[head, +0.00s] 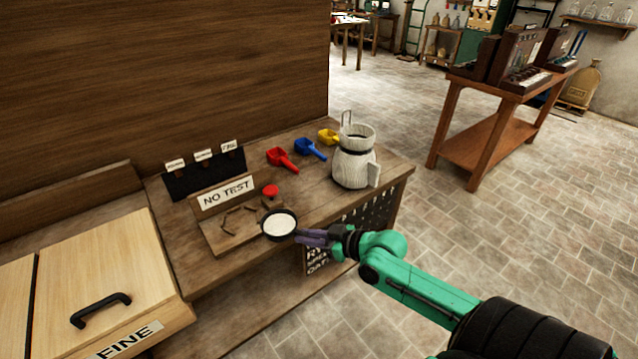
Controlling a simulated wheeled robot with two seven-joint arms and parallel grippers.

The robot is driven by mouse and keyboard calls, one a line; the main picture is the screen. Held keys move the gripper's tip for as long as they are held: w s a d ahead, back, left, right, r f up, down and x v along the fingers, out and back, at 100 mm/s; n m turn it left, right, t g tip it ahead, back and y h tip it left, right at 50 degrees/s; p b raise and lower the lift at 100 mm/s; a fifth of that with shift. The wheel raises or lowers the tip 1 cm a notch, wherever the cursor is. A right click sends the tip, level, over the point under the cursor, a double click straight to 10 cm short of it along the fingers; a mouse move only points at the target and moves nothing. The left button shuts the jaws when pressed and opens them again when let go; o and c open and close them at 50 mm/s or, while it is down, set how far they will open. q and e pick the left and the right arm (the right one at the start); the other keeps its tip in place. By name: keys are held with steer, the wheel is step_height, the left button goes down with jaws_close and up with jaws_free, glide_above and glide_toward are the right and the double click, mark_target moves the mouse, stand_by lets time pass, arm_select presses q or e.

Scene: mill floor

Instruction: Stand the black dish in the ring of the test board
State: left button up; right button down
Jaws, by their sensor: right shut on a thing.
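The black dish (266,236) is round and holds something white. My right gripper (303,237) is shut on its right side. The dish appears level, over or close to the right end of the test board (216,239); I cannot tell whether it touches the board. The test board is a wooden plate with a "NO TEST" sign (227,193) at its back. The ring (239,220), thin dark pieces on the board, is empty and lies just left of the dish. My left gripper is not in view.
A red knob (270,190) stands behind the dish. Red (282,158), blue (310,148) and yellow (328,136) scoops lie at the back of the bench. A whitish jug (354,160) stands right of them. A wooden lid marked "FINE" (110,285) is at left.

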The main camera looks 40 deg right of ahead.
mark_target(267, 225)
steer(key=shift+w+a+f+b, duration=0.1)
steer(key=shift+a+f+b, duration=0.15)
steer(key=shift+f+b, duration=0.3)
steer(key=w+a+b, duration=0.1)
steer(key=w, duration=0.1)
steer(key=w+a, duration=0.1)
steer(key=w, duration=0.1)
steer(key=w+a+b, duration=0.1)
steer(key=shift+w+f+b, duration=0.3)
steer(key=shift+w, duration=0.1)
steer(key=b+x, duration=0.1)
steer(key=x, duration=0.1)
steer(key=r+b+x, duration=0.1)
steer(key=b+x, duration=0.1)
steer(key=x, duration=0.1)
steer(key=b+x, duration=0.1)
steer(key=x, duration=0.2)
steer(key=shift+w+a+r+b, duration=0.15)
steer(key=shift+w+a+b, duration=0.1)
steer(key=shift+b, duration=0.15)
steer(key=shift+d+f, duration=0.1)
steer(key=shift+f, duration=0.15)
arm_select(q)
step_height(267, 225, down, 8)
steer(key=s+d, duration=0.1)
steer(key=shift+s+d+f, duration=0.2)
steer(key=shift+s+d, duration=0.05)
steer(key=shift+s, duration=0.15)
